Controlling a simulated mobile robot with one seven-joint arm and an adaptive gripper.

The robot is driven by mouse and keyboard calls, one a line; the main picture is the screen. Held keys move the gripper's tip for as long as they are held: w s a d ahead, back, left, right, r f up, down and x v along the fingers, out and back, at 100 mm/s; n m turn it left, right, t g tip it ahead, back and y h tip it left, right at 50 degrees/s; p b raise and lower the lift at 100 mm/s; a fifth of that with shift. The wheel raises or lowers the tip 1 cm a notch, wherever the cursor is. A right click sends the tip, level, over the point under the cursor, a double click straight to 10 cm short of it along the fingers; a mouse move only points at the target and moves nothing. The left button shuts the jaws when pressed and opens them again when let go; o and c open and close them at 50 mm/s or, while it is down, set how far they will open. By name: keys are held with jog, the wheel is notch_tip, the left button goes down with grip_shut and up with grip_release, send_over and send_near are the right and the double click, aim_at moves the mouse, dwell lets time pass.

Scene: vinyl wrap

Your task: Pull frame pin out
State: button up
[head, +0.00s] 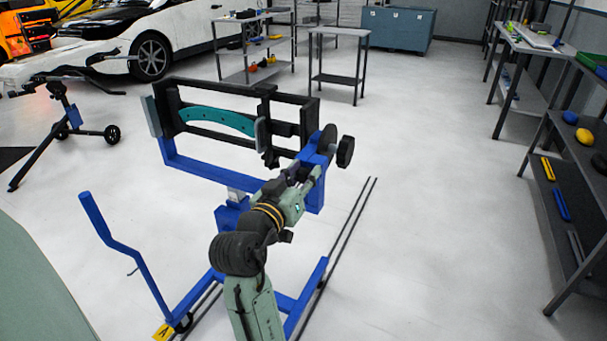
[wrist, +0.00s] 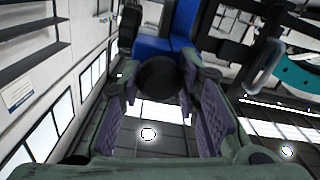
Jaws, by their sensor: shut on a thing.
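The frame stand (head: 172,158) is blue and carries a black rectangular frame (head: 290,98) with a curved teal strip (head: 215,120) inside. A blue part of the stand (wrist: 165,45) lies right behind the pin. The pin's shaft is hidden.
Two black round knobs (head: 346,151) stick out at the frame's right end, close to my gripper. A blue bent handle (head: 110,228) rises at left. Shelves (head: 560,190) line the right side. The floor between them and the stand is clear.

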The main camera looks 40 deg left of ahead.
aim_at(301, 178)
grip_shut()
jog(key=shift+b+v, duration=0.3)
jog(key=shift+v, duration=1.05)
jog(key=shift+f, duration=0.1)
jog(key=o, duration=0.7)
grip_release()
jog(key=shift+s, duration=0.1)
jog(key=shift+o, duration=0.2)
jog(key=shift+s, duration=0.1)
jog(key=v, duration=1.1)
jog(key=shift+s, duration=0.4)
